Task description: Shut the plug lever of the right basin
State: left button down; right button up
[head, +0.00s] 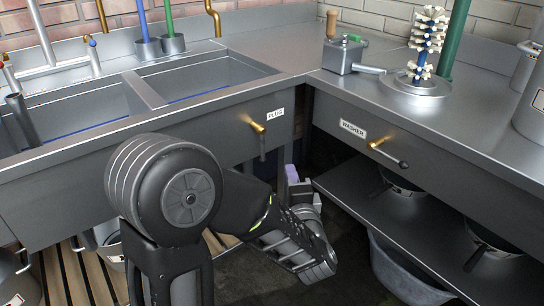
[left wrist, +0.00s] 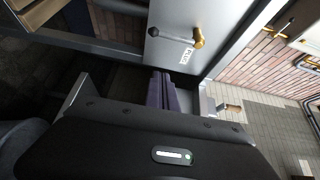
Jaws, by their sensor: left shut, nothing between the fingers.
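The right basin (head: 208,76) is a steel sink set in the counter. On the panel below it, beside a PLUG label (head: 275,115), is the plug lever (head: 262,144). It has a brass pivot and a dark grey handle hanging down. In the left wrist view the plug lever (left wrist: 176,38) lies ahead of the fingertips, its handle pointing left from the brass pivot. My left gripper (head: 292,174) has purple fingers and is below and right of the lever, apart from it. In the left wrist view my left gripper (left wrist: 161,76) is shut and empty. My right gripper is not in view.
A WASHER lever (head: 388,152) sticks out from the right counter's front panel. Below it is a lower shelf (head: 400,215) with dark pots, and a grey tub (head: 400,270) stands on the floor. The left basin (head: 80,110) is beside the right one. The gripper is near the inner corner.

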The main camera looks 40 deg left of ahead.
pick_arm(q)
jog(key=shift+w+a, duration=0.1)
jog(key=p+x, duration=0.1)
jog(key=x, duration=0.9)
jog(key=shift+s+a+b, duration=0.2)
jog(key=shift+s+a, duration=0.05)
jog(key=shift+s, duration=0.35)
jog(key=shift+s+a+b, duration=0.15)
jog(key=shift+s+a, duration=0.15)
jog(key=shift+s, duration=0.35)
jog(key=shift+s+a+b, duration=0.2)
jog(key=shift+s+a, duration=0.05)
jog(key=shift+s, duration=0.35)
